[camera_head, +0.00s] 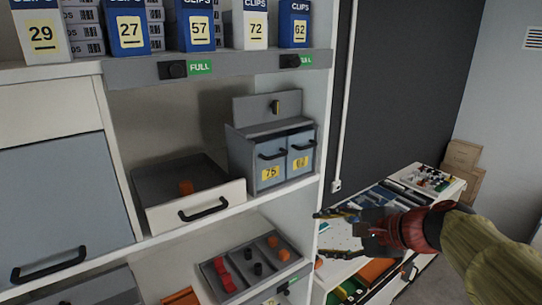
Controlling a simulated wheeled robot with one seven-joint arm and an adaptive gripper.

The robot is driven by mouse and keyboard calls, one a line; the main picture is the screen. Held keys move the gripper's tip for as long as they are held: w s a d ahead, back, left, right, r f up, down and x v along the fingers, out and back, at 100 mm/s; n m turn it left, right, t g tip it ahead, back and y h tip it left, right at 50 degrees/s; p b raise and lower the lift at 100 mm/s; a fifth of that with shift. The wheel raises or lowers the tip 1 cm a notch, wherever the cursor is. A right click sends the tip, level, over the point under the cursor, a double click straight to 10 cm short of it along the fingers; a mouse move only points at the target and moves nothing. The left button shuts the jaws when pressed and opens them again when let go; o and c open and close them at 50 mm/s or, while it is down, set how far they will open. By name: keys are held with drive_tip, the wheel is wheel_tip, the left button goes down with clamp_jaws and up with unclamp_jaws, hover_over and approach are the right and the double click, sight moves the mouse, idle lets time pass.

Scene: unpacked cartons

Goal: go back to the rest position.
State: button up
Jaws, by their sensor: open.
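My gripper (335,225) is at the lower right, held out in front of the shelf unit and over the low white bench. Its dark fingers point left and are apart, with nothing seen between them. My arm reaches in from the right edge, with a red wrist part and a yellowish sleeve. The gripper is clear of the shelf (215,222).
A divided tray (232,289) with small parts is below. Numbered clip boxes (127,28) line the top shelf. The bench (444,172) carries trays. Cartons (462,155) stand behind it.

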drive_tip(key=s+f+n+g+h+b, duration=0.1)
drive_tip(key=s+f+n+b, duration=0.4)
drive_tip(key=f, duration=0.5)
drive_tip(key=s+f+n+g+h+b, duration=0.1)
drive_tip(key=s+f+n+h+b, duration=0.2)
drive_tip(key=s+f+n+b, duration=0.2)
drive_tip(key=s+d+f+n+g+h+b, duration=0.1)
drive_tip(key=s+f+n+b, duration=0.5)
drive_tip(key=f, duration=1.1)
drive_tip(key=s+h+b, duration=0.1)
drive_tip(key=s+b, duration=0.3)
drive_tip(key=b, duration=0.2)
drive_tip(key=shift+s+f, duration=0.2)
drive_tip(key=shift+s, duration=0.1)
drive_tip(key=shift+d, duration=0.1)
drive_tip(key=shift+c, duration=0.3)
